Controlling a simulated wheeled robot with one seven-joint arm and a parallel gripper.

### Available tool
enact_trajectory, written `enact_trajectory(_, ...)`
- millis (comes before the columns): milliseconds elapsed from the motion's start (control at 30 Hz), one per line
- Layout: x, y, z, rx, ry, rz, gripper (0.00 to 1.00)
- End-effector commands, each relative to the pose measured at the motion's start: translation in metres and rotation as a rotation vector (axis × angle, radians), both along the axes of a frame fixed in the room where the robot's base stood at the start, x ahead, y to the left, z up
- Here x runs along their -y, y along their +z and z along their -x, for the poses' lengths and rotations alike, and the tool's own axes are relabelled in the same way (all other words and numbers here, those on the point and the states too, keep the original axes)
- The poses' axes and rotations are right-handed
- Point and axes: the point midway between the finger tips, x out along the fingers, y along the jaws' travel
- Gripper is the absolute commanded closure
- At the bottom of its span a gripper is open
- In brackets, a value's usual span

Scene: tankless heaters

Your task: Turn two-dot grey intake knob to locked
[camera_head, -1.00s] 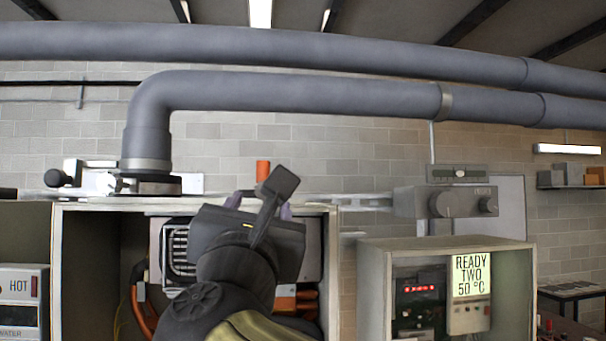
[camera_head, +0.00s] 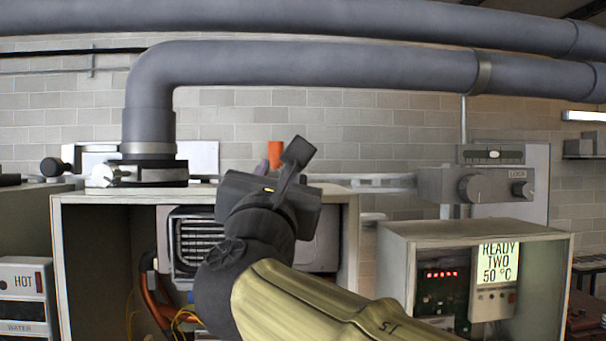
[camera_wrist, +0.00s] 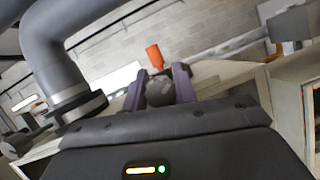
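My gripper (camera_wrist: 160,84) has its two purple-grey fingers apart in the wrist view. A rounded grey thing, possibly a knob (camera_wrist: 160,93), shows between or just beyond them; I cannot tell if the fingers touch it, and no dots are readable. In the head view my gripper (camera_head: 268,160) is over the open cabinet's top edge, and its own wrist hides what lies in front of it. Two grey round knobs, a larger one (camera_head: 471,188) and a smaller one (camera_head: 521,189), sit on a grey box to the right, beside a "LOCK" label. My gripper is well left of them.
An orange upright piece (camera_head: 274,147) stands behind my gripper; it also shows in the wrist view (camera_wrist: 155,56). A thick grey pipe (camera_head: 149,115) comes down at left onto a valve (camera_head: 112,174). A display cabinet (camera_head: 555,270) reading "READY TWO 50 °C" stands at lower right.

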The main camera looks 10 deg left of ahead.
Motion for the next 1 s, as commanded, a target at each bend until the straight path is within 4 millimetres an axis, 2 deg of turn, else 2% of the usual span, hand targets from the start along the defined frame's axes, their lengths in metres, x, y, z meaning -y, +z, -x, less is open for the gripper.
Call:
enact_trajectory(33, -0.0002, 0.0002, 0.0002, 0.0, 0.001, 0.0, 0.83)
enact_trajectory(100, 0.0001, 0.0002, 0.0, 0.0, 0.0, 0.001, 0.96)
enact_trajectory(267, 0.0015, -0.0007, -0.001, -0.001, -0.004, -0.011, 0.96)
enact_trajectory(533, 0.0027, -0.0012, -0.0019, -0.03, -0.006, -0.128, 0.96)
enact_trajectory(800, 0.003, 0.0006, -0.0019, -0.032, -0.007, -0.134, 0.96)
enact_trajectory(833, 0.0031, 0.0007, -0.0019, -0.031, -0.007, -0.134, 0.7)
enact_trajectory(933, 0.003, 0.0005, -0.002, -0.032, -0.007, -0.134, 0.52)
enact_trajectory(1000, 0.003, 0.0003, -0.0021, -0.032, -0.007, -0.134, 0.52)
